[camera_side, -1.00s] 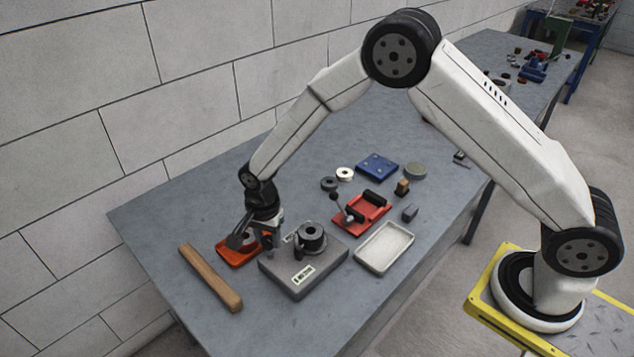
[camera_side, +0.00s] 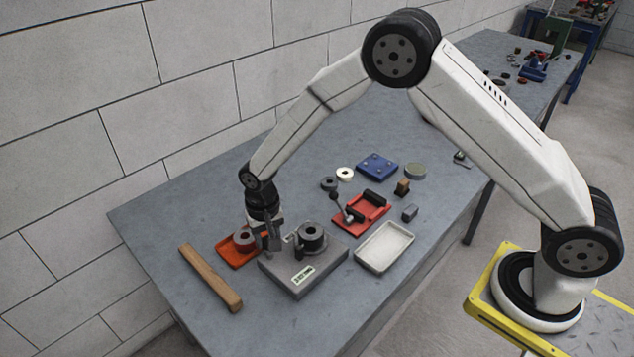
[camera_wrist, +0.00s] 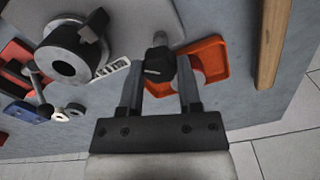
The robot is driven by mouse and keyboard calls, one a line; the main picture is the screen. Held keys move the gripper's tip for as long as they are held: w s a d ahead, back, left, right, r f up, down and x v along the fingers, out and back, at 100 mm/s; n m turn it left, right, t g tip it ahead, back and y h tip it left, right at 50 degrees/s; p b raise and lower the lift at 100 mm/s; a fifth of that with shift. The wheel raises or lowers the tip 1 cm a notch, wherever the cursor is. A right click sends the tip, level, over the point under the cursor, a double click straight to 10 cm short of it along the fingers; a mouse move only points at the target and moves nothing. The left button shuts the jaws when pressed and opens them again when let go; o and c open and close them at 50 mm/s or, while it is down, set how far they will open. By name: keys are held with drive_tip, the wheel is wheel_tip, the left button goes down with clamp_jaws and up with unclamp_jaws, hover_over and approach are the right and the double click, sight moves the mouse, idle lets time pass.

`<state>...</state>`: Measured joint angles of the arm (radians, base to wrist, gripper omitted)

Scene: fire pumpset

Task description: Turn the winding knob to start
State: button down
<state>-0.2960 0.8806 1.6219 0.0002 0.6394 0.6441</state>
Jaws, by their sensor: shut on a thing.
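The winding knob (camera_wrist: 158,66) is a small dark piece with a light mark on its face, on the grey pump base (camera_side: 305,277). In the wrist view it sits between the two fingers of my gripper (camera_wrist: 160,88), which are shut on it. In the side view my gripper (camera_side: 270,242) points down at the left part of the base, and its fingers hide the knob there. A dark round ring-shaped part (camera_side: 311,236) stands on the base to the right of my gripper; it also shows in the wrist view (camera_wrist: 68,62).
A wooden bar (camera_side: 212,280) lies further left. A white tray (camera_side: 384,248), a red fixture (camera_side: 361,214) and a blue plate (camera_side: 377,166) lie to the right and behind.

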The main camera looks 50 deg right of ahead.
drive_tip(key=n, duration=0.6)
drive_tip(key=shift+n, duration=0.3)
drive_tip(key=n, duration=1.2)
drive_tip(key=shift+n, duration=0.3)
drive_tip(key=n, duration=0.6)
drive_tip(key=shift+n, duration=0.4)
drive_tip(key=shift+c, duration=1.4)
unclamp_jaws()
drive_tip(key=shift+r, duration=0.1)
drive_tip(key=shift+r, duration=3.85)
